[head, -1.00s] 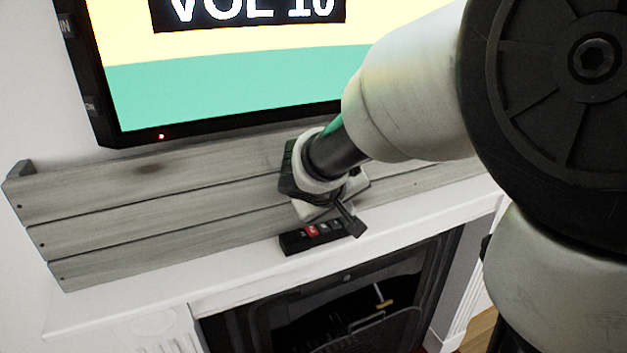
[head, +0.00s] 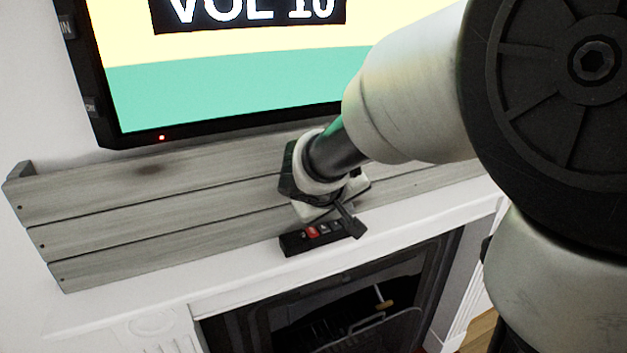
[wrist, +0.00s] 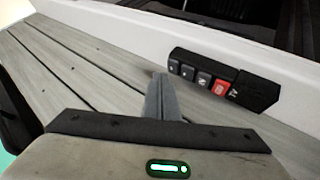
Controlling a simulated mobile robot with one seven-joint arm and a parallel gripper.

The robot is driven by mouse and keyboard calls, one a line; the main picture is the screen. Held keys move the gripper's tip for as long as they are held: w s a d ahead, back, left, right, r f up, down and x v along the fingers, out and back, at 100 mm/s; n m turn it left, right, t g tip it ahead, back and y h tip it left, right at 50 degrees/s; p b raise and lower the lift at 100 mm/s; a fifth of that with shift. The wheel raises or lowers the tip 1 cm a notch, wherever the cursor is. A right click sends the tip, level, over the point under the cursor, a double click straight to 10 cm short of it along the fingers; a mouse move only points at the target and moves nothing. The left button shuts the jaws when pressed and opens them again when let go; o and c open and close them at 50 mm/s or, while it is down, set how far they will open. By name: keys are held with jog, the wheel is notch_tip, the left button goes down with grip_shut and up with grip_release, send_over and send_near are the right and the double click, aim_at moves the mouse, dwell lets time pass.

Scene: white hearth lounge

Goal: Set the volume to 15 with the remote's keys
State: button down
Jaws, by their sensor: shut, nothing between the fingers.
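The remote (head: 294,244) is black and lies on the white mantel. It shows one red key and several dark keys. In the wrist view the remote (wrist: 258,92) has the red key (wrist: 220,87) beside a "TV" label, with the dark keys (wrist: 187,72) in a row to its left. My gripper (head: 357,236) is shut and empty, fingers pointing down at the remote's right end. In the wrist view its fingertips (wrist: 160,76) are by the dark key farthest from the red one. I cannot tell if they touch it. The television (head: 230,85) shows "VOL 10", its top cut off.
A grey plank board (head: 130,205) stands along the mantel (head: 130,296) close behind the remote. Below the mantel is a dark fireplace opening (head: 350,300). My arm covers the right of the head view. The mantel left of the remote is clear.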

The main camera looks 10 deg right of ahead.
aim_at(344, 224)
jog(key=shift+f+b, duration=0.25)
jog(key=shift+b, duration=0.1)
dwell(0.6)
jog(key=shift+f+b, duration=0.25)
jog(key=shift+b, duration=0.2)
jog(key=shift+f+b, duration=0.3)
jog(key=shift+b, duration=0.25)
dwell(0.6)
jog(key=shift+r, duration=0.1)
jog(key=shift+r+p, duration=0.35)
jog(key=shift+r, duration=0.35)
jog(key=shift+r, duration=0.1)
notch_tip(344, 224, up, 5)
jog(key=p, duration=0.3)
dwell(0.3)
dwell(1.9)
